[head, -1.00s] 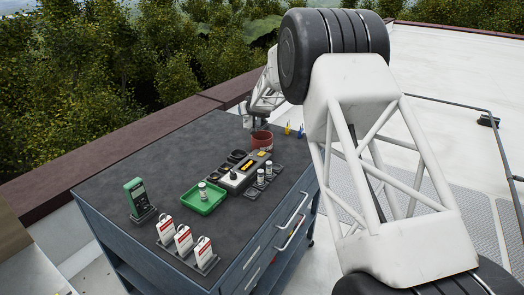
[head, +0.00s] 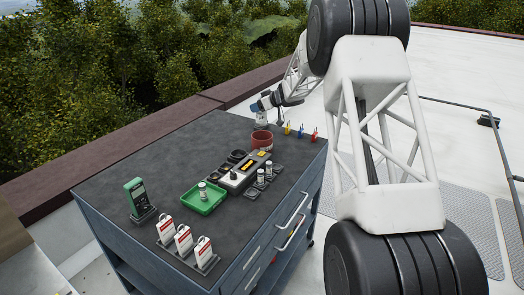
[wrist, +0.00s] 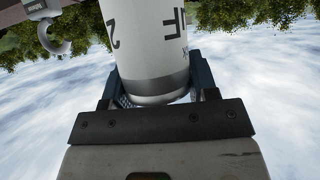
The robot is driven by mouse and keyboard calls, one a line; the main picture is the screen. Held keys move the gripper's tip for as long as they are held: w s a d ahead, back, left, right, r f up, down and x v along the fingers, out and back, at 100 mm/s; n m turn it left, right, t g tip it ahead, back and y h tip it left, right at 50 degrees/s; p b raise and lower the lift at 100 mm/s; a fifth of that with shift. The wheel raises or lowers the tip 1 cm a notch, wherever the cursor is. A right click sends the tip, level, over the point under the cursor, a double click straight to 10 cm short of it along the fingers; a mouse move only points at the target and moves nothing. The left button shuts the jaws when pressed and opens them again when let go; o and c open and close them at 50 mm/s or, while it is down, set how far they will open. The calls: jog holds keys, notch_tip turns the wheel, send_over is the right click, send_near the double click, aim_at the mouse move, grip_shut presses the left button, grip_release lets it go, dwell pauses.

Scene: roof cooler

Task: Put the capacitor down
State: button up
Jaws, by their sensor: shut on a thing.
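The capacitor (wrist: 148,45) is a white cylinder with dark markings and a grey band near its end. In the wrist view it is between the blue-grey fingers of my gripper (wrist: 155,92), which is shut on it. Sky and trees show behind it, with no surface touching it in that view.
On the cart are a red pot (head: 262,140), a green tray (head: 204,204) with a small cylinder in it, a dark tray with small cylinders, a green meter (head: 135,192), white-red tags (head: 184,238) and coloured clips. The cart's left far area is bare.

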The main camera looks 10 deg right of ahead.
aim_at(259, 118)
jog(key=shift+s+d, duration=0.1)
dwell(0.4)
jog(key=shift+f, duration=3.1)
jog(key=shift+f, duration=1.85)
jog(key=shift+f, duration=0.6)
jog(key=o, duration=1)
